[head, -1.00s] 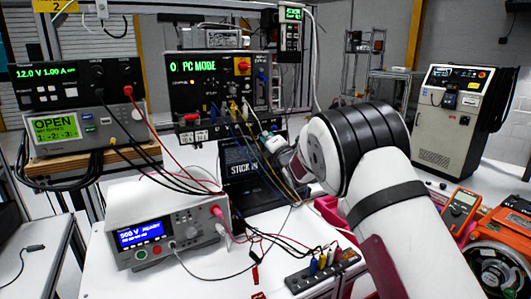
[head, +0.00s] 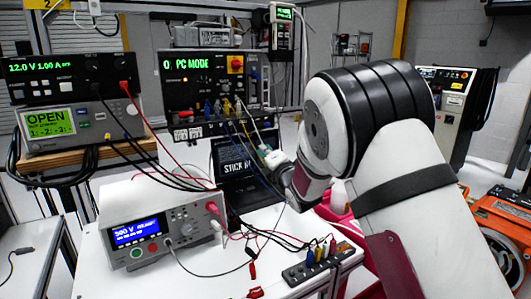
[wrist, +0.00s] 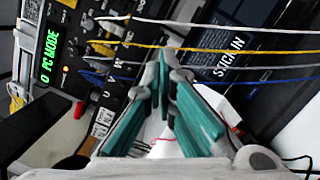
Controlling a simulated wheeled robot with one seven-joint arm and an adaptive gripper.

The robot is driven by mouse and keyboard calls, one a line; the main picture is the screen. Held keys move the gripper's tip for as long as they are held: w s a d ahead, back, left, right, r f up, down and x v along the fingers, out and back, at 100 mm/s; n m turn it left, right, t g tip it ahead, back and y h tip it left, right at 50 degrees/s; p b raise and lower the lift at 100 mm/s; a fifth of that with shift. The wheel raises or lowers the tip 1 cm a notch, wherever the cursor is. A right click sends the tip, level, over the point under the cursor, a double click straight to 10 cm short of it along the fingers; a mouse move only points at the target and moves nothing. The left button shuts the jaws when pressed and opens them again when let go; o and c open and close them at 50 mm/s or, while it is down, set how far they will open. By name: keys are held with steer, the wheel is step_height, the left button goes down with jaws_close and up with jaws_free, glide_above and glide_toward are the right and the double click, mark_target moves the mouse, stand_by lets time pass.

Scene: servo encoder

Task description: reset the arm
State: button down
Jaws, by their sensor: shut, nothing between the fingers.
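My arm (head: 400,140), white with black ribbed bands, reaches in from the right of the head view and is bent. My gripper (head: 268,154) is at its end, small and partly hidden by the wrist, in front of the PC MODE unit (head: 208,90) and the black STICK IN box (head: 233,160). In the wrist view the teal fingers of my gripper (wrist: 165,68) are shut with nothing between them. White, yellow and blue cables cross just beyond the fingertips; I cannot tell if they touch.
A grey instrument with a blue display (head: 160,224) stands on the white table (head: 215,284) at front left. Stacked power units (head: 72,95) stand behind it. Loose leads and a dark socket strip (head: 308,268) lie at front middle. A cabinet (head: 452,108) stands far right.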

steer(key=shift+s+d, duration=0.15)
steer(key=shift+s, duration=0.15)
steer(key=s+d+r+m+g+h+p, duration=0.1)
steer(key=s+d+r+m+g+h, duration=0.2)
steer(key=s+d+m, duration=0.5)
steer(key=s+d+r+m+g+h, duration=0.1)
steer(key=s+d+r+m+h, duration=0.3)
steer(key=s+d+m, duration=0.4)
steer(key=s+d+f+m+g, duration=0.2)
steer(key=s+m+g, duration=0.1)
steer(key=s, duration=0.9)
steer(key=s+d+f+m+g+h+p, duration=0.1)
steer(key=s+m, duration=0.4)
steer(key=s, duration=0.8)
steer(key=s+d+f+m+g, duration=0.3)
steer(key=s+d+m+g, duration=0.1)
steer(key=s, duration=0.8)
steer(key=shift+s+d+g, duration=0.3)
steer(key=shift+d+g, duration=0.05)
steer(key=shift+g, duration=0.15)
